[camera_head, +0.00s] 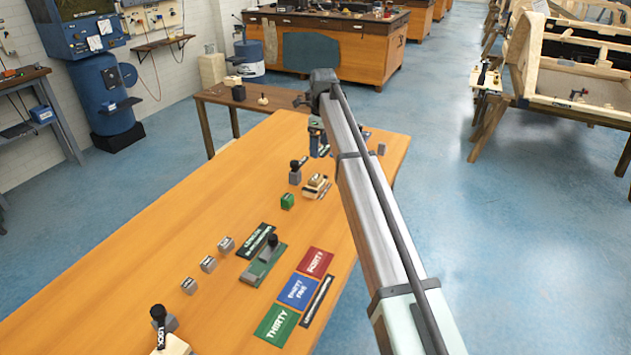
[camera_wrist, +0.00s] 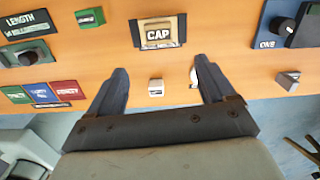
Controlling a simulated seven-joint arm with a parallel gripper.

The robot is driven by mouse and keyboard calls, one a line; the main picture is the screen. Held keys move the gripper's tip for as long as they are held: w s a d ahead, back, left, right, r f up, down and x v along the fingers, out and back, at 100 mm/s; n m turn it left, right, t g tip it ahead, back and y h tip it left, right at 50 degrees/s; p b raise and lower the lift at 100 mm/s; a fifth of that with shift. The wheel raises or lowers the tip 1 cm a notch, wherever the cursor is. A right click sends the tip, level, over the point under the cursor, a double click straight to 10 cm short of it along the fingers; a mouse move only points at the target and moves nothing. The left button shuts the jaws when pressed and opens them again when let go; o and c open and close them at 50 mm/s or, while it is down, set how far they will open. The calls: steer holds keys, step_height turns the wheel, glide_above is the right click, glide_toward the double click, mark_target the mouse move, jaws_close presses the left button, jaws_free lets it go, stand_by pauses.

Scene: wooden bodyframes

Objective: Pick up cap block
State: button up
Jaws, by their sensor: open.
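The cap block (camera_wrist: 158,35) is a pale wooden block with a dark label reading CAP, at the top middle of the wrist view. It appears to sit in a dark-edged wooden holder. In the head view it looks like the small beige block (camera_head: 317,181) on the orange table, right of the green block. My gripper (camera_wrist: 163,72) is open and empty, its two dark fingers spread left and right. The cap block lies beyond the fingertips, between their lines and not touched. In the head view my gripper (camera_head: 317,135) is over the far part of the table, partly hidden by my arm.
A small white block (camera_wrist: 155,87) lies between the fingers in the wrist view. A pale object (camera_wrist: 194,76) is close by the right finger. A green block (camera_wrist: 90,17) and a grey block (camera_wrist: 288,80) stand to either side. The table (camera_head: 150,270) has bare room at left.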

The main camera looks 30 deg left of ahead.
steer(key=a+r+m, duration=0.1)
steer(key=a, duration=0.1)
glide_above(316, 177)
steer(key=f, duration=0.8)
steer(key=shift+s+a+f, duration=0.1)
steer(key=shift+s+a, duration=0.1)
steer(key=shift+s, duration=0.15)
steer(key=shift+w+d+f, duration=0.1)
steer(key=shift+w+f, duration=0.05)
steer(key=shift+f, duration=1.25)
steer(key=shift+w+d+f, duration=0.1)
steer(key=shift+w+f, duration=0.05)
steer(key=shift+f, duration=1.2)
steer(key=c, duration=1.1)
steer(key=shift+r, duration=0.15)
